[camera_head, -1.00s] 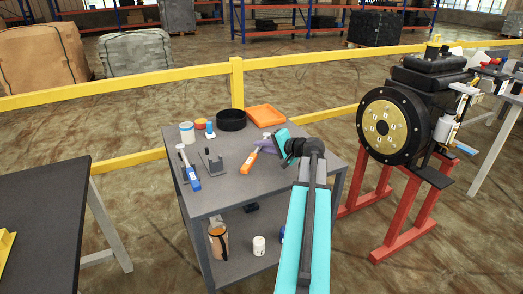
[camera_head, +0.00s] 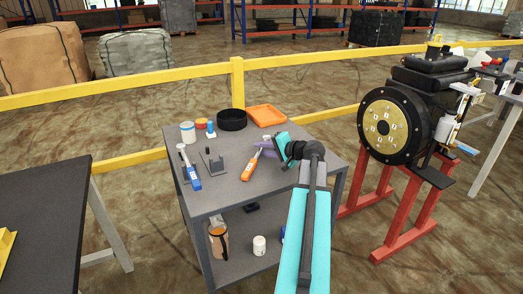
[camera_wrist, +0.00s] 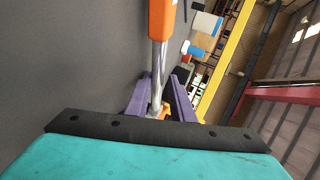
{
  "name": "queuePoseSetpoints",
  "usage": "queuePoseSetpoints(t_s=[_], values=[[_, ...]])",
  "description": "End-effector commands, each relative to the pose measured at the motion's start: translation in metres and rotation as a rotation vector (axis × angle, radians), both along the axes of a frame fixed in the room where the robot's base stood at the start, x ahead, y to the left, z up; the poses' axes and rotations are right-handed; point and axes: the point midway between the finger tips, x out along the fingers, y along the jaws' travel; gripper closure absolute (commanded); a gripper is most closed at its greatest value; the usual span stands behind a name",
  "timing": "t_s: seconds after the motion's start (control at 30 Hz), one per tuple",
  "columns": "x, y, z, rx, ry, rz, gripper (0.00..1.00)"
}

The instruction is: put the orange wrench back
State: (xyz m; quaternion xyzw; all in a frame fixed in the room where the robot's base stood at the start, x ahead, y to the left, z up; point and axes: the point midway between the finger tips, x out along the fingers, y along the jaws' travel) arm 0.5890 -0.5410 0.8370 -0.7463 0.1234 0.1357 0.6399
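The orange wrench (camera_head: 250,168) has an orange handle and a silver shaft. In the head view it is over the grey table (camera_head: 225,195), right of the middle. My gripper (camera_head: 263,148) reaches in from the right and has its purple fingers at the silver part. In the wrist view the shaft (camera_wrist: 159,65) runs between the two purple fingers (camera_wrist: 158,92), which are closed in on it, and the orange handle points up the picture. The wrench's far end is partly hidden by my gripper. I cannot tell exactly how high it is above the tabletop.
A blue-handled tool (camera_head: 192,175) and a small dark grey stand (camera_head: 214,165) are at the table's left. Behind stand a white-blue can (camera_head: 188,132), a black round pan (camera_head: 232,120) and an orange tray (camera_head: 267,115). The front of the tabletop is clear.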

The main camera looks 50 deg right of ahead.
Motion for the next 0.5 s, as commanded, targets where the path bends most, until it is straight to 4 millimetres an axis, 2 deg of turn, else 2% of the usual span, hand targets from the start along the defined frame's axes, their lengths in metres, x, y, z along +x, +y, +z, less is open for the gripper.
queuePoseSetpoints(t_s=[0.17,0.5], values=[[-0.009,0.0,0.006,-0.001,-0.001,-0.002,0.8],[-0.055,0.001,0.024,-0.001,-0.003,-0.003,0.8]])
